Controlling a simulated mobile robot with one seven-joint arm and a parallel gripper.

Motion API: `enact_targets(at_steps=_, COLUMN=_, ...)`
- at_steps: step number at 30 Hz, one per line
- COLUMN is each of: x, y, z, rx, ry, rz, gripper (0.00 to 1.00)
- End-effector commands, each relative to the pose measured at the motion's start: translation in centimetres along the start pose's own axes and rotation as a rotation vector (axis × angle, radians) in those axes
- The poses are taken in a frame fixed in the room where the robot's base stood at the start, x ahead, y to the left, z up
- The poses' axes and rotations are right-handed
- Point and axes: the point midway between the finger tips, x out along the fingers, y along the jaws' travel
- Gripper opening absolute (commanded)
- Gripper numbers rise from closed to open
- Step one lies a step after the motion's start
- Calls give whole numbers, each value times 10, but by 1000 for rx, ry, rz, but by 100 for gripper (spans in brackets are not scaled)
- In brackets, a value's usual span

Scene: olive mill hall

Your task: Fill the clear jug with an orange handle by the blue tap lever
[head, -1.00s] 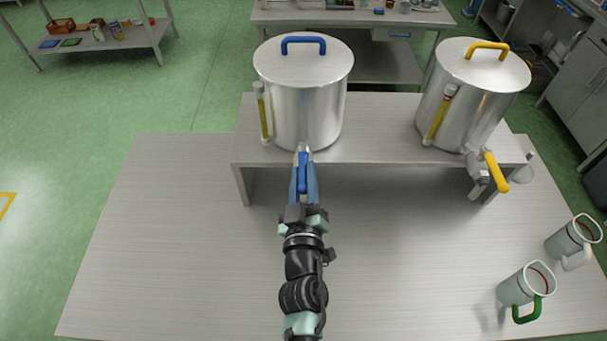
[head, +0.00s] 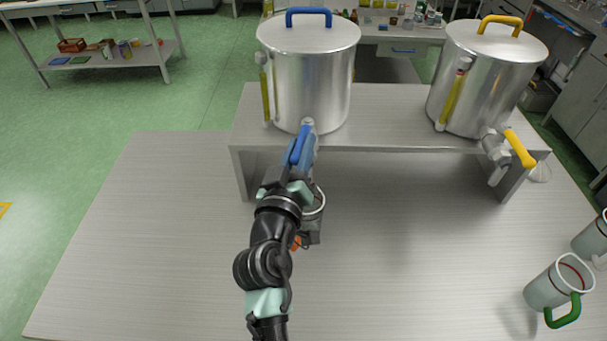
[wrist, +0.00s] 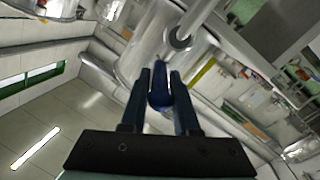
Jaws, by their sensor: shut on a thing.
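The left steel drum (head: 310,85) has a blue lid handle and a tap low on its front. My gripper (head: 299,150) is shut on the blue tap lever, which shows between both fingers in the wrist view (wrist: 160,92). The lever leans down and left from the tap. The clear jug (head: 314,222) stands on the table below the tap, largely hidden behind my arm. A bit of its orange handle (head: 296,243) shows beside my arm. I cannot tell the level in the jug or whether liquid runs.
A second steel drum (head: 484,85) with a yellow tap lever (head: 519,148) stands on the same raised bench (head: 390,130). A mug with a green handle (head: 556,285) and another mug (head: 592,240) stand at the table's right. The table's left side is clear.

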Motion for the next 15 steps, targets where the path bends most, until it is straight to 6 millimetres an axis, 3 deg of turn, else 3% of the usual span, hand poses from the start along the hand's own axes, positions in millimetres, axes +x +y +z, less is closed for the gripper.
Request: enact_targets(at_steps=15, x=10, y=-19, z=-4, rx=2, ry=-88, rz=162, gripper=0)
